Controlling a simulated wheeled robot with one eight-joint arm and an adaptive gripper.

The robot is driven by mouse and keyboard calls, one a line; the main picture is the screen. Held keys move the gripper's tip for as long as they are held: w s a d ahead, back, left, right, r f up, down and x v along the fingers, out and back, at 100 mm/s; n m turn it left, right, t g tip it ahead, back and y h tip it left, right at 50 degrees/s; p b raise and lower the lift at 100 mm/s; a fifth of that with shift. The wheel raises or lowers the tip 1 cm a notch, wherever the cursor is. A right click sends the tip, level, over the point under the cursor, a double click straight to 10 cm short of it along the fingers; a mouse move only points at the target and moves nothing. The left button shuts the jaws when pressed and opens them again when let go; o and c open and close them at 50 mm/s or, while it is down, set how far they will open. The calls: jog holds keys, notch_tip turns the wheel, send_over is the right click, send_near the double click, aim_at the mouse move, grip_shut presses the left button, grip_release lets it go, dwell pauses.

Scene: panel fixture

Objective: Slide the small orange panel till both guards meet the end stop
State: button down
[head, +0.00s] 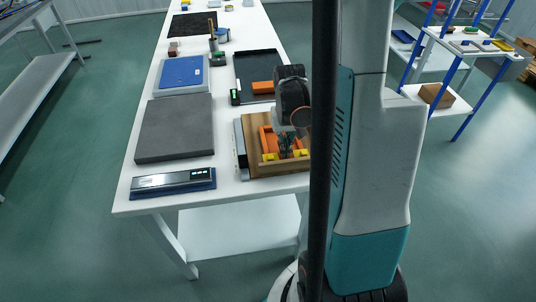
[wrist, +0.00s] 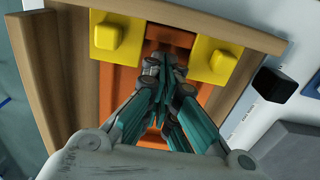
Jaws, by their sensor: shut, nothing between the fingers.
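The orange panel (wrist: 122,80) lies in a wooden frame, seen close in the wrist view. In the head view the orange panel (head: 264,137) is partly hidden by my arm. Two yellow guards, one at left (wrist: 118,37) and one at right (wrist: 213,60) in the wrist view, sit at the panel's end. They are beside a wooden cross rail (wrist: 200,18), apparently the end stop. They look very close to it; I cannot tell if they touch. My gripper (wrist: 162,62) is shut and empty, its tips over the orange part between the guards. Contact is unclear.
The wooden frame (head: 262,172) stands near the front right edge of the white table. Left of it are a dark grey slab (head: 175,127) and a scale (head: 172,182). Behind it is a black tray (head: 258,66) with an orange block. A black knob (wrist: 272,82) sits beside the frame.

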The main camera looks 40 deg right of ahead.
notch_tip(320, 180, up, 7)
jog(key=p, duration=0.5)
dwell(0.3)
dwell(0.5)
